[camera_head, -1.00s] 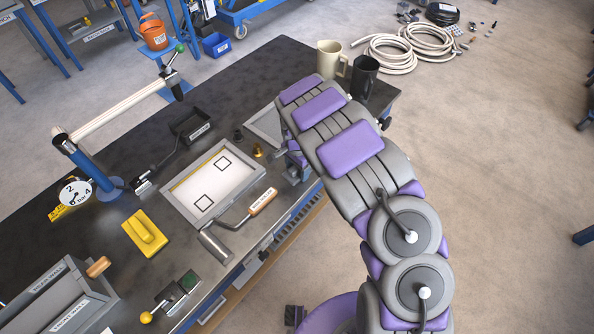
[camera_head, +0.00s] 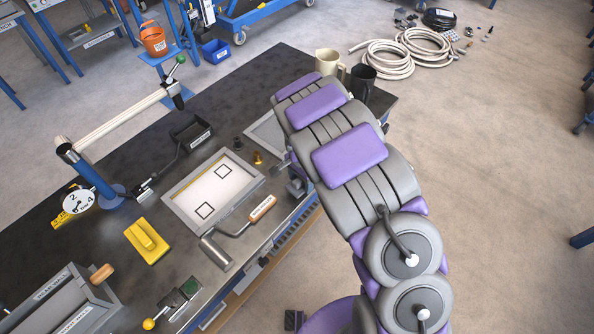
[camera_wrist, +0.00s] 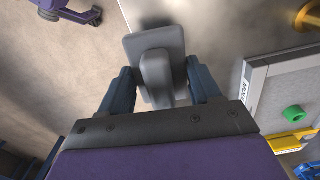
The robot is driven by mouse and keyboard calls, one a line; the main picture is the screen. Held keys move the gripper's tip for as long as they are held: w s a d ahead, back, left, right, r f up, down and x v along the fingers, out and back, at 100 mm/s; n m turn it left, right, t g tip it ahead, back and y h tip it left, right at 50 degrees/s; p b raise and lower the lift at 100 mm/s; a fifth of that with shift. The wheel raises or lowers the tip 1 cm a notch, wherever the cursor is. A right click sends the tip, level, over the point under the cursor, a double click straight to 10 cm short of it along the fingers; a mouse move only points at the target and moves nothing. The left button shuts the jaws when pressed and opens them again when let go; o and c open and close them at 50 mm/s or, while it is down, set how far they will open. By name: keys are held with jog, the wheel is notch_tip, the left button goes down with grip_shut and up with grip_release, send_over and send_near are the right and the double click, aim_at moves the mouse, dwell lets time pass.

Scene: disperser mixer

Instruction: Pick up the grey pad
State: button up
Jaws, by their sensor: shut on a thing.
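The grey pad (camera_wrist: 157,48) shows in the wrist view as a flat grey block with a raised grip. My gripper (camera_wrist: 163,82) is shut on this grip, one dark blue finger on each side. The pad is near the table's edge, with floor to its left; I cannot tell how far it is above the surface.
A grey-rimmed tray (camera_head: 247,200) with two black squares lies on the table (camera_head: 110,180). A wooden-handled roller (camera_head: 217,252) and a yellow pad (camera_head: 147,241) are near it.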

jog(key=s+d+r+p, duration=0.1)
jog(key=s+d, duration=0.3)
jog(key=s, duration=0.6)
jog(key=shift+s+d+p, duration=0.15)
jog(key=shift+s+p, duration=0.15)
jog(key=shift+s, duration=0.1)
